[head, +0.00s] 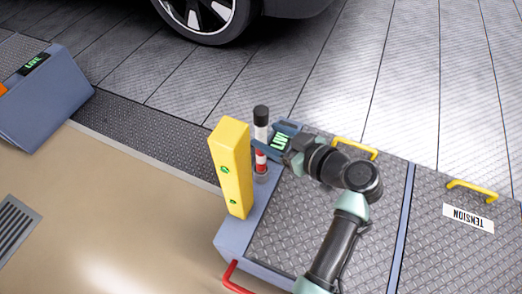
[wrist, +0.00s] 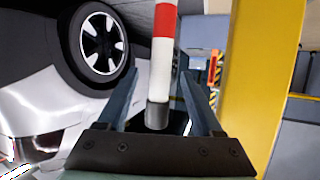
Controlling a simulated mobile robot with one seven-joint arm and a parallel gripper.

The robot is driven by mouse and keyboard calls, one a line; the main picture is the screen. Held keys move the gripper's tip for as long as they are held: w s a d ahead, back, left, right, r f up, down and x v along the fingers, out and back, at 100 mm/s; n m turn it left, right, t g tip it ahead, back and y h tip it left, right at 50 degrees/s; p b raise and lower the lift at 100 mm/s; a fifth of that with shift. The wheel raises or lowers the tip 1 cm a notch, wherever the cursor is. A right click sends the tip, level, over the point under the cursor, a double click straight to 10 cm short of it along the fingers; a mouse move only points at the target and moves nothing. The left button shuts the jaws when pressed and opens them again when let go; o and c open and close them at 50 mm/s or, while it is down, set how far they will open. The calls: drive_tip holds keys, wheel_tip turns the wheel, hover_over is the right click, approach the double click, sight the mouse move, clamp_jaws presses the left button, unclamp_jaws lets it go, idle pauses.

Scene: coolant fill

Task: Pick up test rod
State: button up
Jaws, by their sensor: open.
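The test rod (head: 262,133) stands upright beside the yellow post, with a black top and red and white bands. Its foot sits in a grey round socket. In the wrist view the rod (wrist: 163,55) runs down the middle of the picture, with its dark end lowest, between the two blue-grey fingers. My gripper (head: 272,138) is open and reaches in from the right, close to the rod. In the wrist view my gripper (wrist: 161,80) has a finger on each side of the rod, with gaps visible. I cannot tell how deep the rod sits between them.
The yellow post (head: 232,168) stands close left of the rod. A car wheel (head: 205,15) is at the back.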

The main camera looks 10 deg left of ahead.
drive_tip(key=shift+x, duration=1.1)
drive_tip(key=b+x, duration=0.1)
drive_tip(key=x, duration=0.1)
drive_tip(key=f+b+x, duration=0.1)
drive_tip(key=b+x, duration=0.1)
drive_tip(key=x, duration=0.1)
drive_tip(key=shift+s+d, duration=0.15)
drive_tip(key=shift+s, duration=0.05)
clamp_jaws()
drive_tip(key=shift+r, duration=0.1)
